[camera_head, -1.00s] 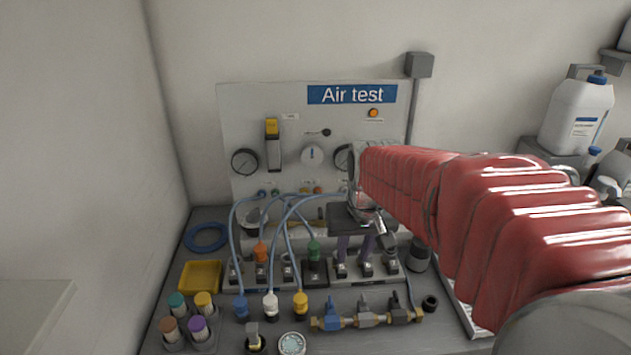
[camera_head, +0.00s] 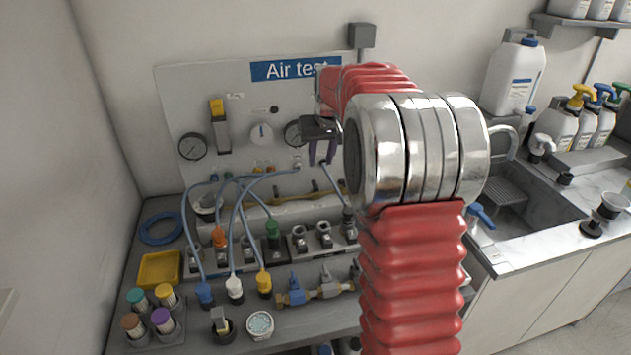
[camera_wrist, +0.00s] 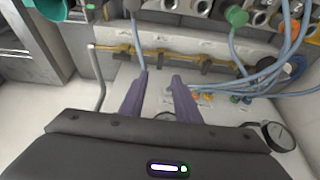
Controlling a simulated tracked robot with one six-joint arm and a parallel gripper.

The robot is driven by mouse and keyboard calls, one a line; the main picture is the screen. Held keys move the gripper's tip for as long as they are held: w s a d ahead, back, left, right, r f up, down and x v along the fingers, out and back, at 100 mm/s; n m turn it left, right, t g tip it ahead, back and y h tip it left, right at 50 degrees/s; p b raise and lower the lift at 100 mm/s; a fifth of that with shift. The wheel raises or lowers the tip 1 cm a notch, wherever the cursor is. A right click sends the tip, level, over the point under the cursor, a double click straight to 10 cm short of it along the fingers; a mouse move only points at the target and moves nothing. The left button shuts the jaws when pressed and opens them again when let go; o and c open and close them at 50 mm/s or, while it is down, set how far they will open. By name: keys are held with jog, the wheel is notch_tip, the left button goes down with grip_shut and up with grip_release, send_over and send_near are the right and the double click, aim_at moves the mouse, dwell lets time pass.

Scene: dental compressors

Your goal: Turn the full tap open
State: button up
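A row of small taps on a brass manifold lies at the front of the bench: a blue-handled tap (camera_head: 295,287), a grey-handled tap (camera_head: 327,281), and a dark one partly hidden behind my arm. I cannot read which is the full tap. My gripper (camera_head: 322,156) is raised before the test panel, beyond and above these taps, beside the right gauge. Its two purple fingers point down, apart, with nothing between them. In the wrist view my gripper (camera_wrist: 158,82) is also open, with a blue hose (camera_wrist: 133,48) passing beyond the left finger. The taps are not recognisable there.
The Air test panel (camera_head: 180,105) stands behind the bench. Blue hoses loop from it to sockets. A yellow tray (camera_head: 160,268), coloured-cap pots (camera_head: 163,320) and a round tin (camera_head: 260,324) are at left. A sink (camera_head: 520,200) is at right.

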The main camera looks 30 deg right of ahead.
aim_at(315, 184)
jog(key=shift+w+r, duration=0.15)
jog(key=shift+r, duration=0.15)
jog(key=shift+f, duration=0.1)
jog(key=x, duration=1.3)
jog(key=shift+w+f, duration=0.2)
jog(key=shift+f, duration=0.05)
jog(key=shift+c, duration=0.2)
grip_shut()
